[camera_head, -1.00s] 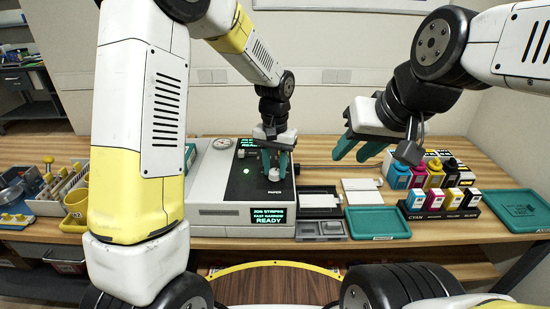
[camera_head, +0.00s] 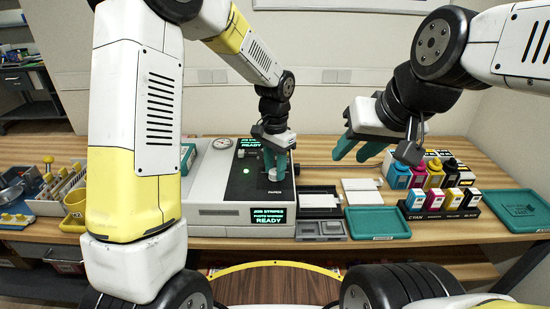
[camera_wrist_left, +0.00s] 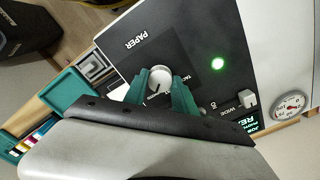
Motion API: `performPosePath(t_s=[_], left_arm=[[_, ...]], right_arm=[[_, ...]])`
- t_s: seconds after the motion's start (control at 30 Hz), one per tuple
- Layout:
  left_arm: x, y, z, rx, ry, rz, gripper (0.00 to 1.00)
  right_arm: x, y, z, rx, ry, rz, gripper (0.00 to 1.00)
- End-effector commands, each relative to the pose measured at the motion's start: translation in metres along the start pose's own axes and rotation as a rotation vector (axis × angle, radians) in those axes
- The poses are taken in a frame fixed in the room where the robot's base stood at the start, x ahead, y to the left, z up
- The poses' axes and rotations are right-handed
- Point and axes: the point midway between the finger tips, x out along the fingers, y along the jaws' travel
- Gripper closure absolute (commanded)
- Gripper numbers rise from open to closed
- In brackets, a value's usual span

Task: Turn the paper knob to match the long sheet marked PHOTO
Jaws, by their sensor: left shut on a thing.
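The round light-grey paper knob (camera_wrist_left: 160,78) sits on the machine's black panel marked PAPER (camera_wrist_left: 150,45). A pointer line shows on the knob. In the head view, my left gripper (camera_head: 275,168) points down at the panel, its teal fingers around the knob. In the left wrist view, my left gripper (camera_wrist_left: 159,88) is shut on the knob, with one finger on each side. White sheets (camera_head: 320,200) (camera_head: 360,189) lie to the right of the machine; I cannot read any PHOTO marking on them. My right gripper (camera_head: 357,151) is open and empty above the table.
The press (camera_head: 225,190) has a green light (camera_head: 246,171) and a front display (camera_head: 268,216) reading READY. Ink cartridges (camera_head: 440,200) and teal trays (camera_head: 377,223) (camera_head: 515,208) stand right.

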Motion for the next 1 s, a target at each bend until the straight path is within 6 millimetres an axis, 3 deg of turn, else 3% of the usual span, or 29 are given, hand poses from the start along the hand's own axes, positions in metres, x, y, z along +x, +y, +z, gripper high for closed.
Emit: performPosePath(t_s=[0.23, 0.27, 0.33, 0.37, 0.73, 1.0], left_arm=[[-0.001, 0.0, -0.001, 0.001, 0.002, -0.002, 1.0], [-0.001, 0.0, -0.001, 0.001, 0.002, -0.002, 0.62], [-0.001, 0.0, -0.001, 0.001, 0.002, -0.002, 0.48], [-0.001, 0.0, 0.0, 0.001, 0.002, -0.001, 0.46], [-0.006, 0.0, 0.0, 0.0, 0.002, -0.002, 0.46], [-0.049, -0.001, -0.001, -0.001, 0.004, -0.002, 0.46]], right_arm=[[0.0, 0.0, 0.0, 0.0, 0.0, 0.0, 0.65], [0.0, 0.0, 0.0, 0.0, 0.0, 0.0, 0.65], [0.0, 0.0, 0.0, 0.0, 0.0, 0.0, 0.65], [0.0, 0.0, 0.0, 0.0, 0.0, 0.0, 0.65], [0.0, 0.0, 0.0, 0.0, 0.0, 0.0, 0.65], [0.0, 0.0, 0.0, 0.0, 0.0, 0.0, 0.65]])
